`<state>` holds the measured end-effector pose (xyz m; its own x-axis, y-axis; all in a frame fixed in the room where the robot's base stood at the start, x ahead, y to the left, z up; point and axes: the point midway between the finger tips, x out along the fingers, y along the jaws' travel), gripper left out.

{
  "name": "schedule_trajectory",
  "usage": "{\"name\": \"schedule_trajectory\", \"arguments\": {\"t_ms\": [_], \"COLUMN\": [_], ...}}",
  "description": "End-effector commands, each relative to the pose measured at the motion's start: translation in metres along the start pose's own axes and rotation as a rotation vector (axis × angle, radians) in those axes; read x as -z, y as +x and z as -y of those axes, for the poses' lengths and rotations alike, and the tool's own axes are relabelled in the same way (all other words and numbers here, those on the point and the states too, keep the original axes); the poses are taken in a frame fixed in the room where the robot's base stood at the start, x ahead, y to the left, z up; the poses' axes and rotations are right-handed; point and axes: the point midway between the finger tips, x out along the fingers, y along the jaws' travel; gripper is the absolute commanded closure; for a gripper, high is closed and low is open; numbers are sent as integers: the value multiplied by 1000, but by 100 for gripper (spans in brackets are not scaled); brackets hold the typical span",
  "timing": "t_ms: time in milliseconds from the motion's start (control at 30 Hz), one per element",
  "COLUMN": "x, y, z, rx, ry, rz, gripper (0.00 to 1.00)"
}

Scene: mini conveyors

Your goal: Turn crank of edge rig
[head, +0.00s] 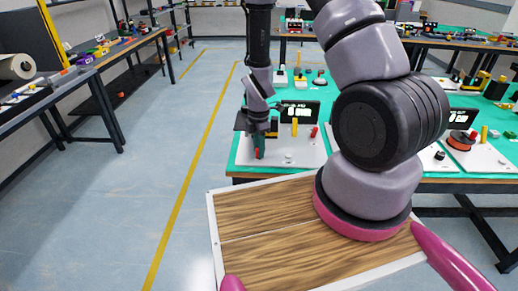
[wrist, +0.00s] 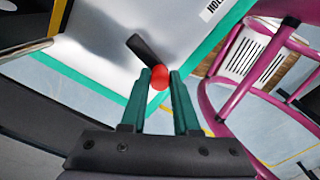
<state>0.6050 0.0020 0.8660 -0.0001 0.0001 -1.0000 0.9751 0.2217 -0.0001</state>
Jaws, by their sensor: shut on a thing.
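The edge rig's pale base plate (head: 309,155) lies at the near left corner of the green-topped table, and its plate (wrist: 105,35) fills the upper left of the wrist view. In the wrist view a black crank arm (wrist: 143,50) ends in a red knob (wrist: 160,77). My gripper (wrist: 160,82) has its two green fingers shut on this knob, one on each side. In the head view my gripper (head: 259,150) points down at the plate's left side.
A yellow post (head: 294,127) and a dark display box (head: 302,110) stand on or behind the rig close to my gripper. Another rig with a red-orange disc (head: 461,140) is farther right. Open floor (head: 130,200) lies left of the table.

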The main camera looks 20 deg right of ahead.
Motion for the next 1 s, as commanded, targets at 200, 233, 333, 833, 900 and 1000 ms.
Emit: {"name": "schedule_trajectory", "arguments": {"t_ms": [200,233,333,833,900,1000], "x": [3,3,4,4,4,4], "y": [0,0,0,0,-2,-11], "z": [-4,-5,-5,-4,-5,-5], "rx": [-2,-2,-2,-1,-2,-2], "ry": [109,117,125,123,123,124], "rz": [0,0,0,0,0,-1], "gripper": [100,100,100,59,59,59]}}
